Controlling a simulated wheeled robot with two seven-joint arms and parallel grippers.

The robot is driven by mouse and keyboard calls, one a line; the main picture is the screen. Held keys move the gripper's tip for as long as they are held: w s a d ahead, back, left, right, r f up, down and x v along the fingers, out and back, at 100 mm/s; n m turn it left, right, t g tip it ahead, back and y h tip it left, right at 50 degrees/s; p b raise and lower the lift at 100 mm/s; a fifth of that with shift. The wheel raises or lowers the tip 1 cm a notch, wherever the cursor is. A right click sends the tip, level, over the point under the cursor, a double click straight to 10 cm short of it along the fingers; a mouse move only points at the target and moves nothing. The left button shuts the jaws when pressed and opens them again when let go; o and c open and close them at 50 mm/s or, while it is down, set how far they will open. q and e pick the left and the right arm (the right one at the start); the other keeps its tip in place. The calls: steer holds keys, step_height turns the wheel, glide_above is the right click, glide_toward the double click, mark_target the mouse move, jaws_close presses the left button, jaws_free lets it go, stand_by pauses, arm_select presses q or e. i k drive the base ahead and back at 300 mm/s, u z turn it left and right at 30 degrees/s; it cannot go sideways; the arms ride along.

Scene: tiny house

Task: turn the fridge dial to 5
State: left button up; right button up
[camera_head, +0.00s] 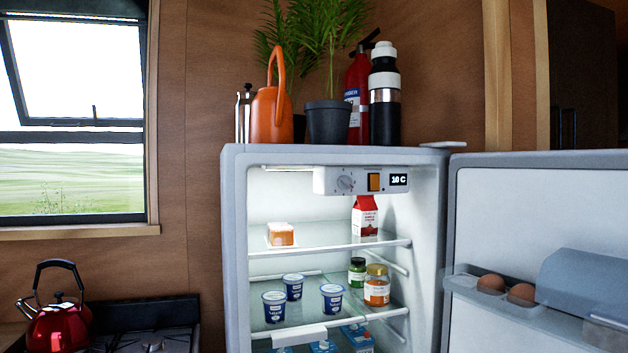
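The fridge (234,250) stands in the middle with its door (540,200) swung wide open to the right. A white control box (325,181) hangs at the top inside. It carries a round grey dial (346,182), an orange square switch (375,182) and a black display (399,180) that reads 10 C. The dial's numbers are too small to read, so I cannot tell its setting. Neither of my grippers shows in this view.
Below the dial, shelves hold a red carton (365,217), yogurt cups (332,297) and jars (377,285). An orange watering can (270,112), plants and a fire extinguisher (356,95) stand on the fridge. A red kettle (58,322) is at lower left.

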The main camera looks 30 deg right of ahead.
mark_target(344, 182)
steer(key=i, duration=0.8)
steer(key=z, duration=0.8)
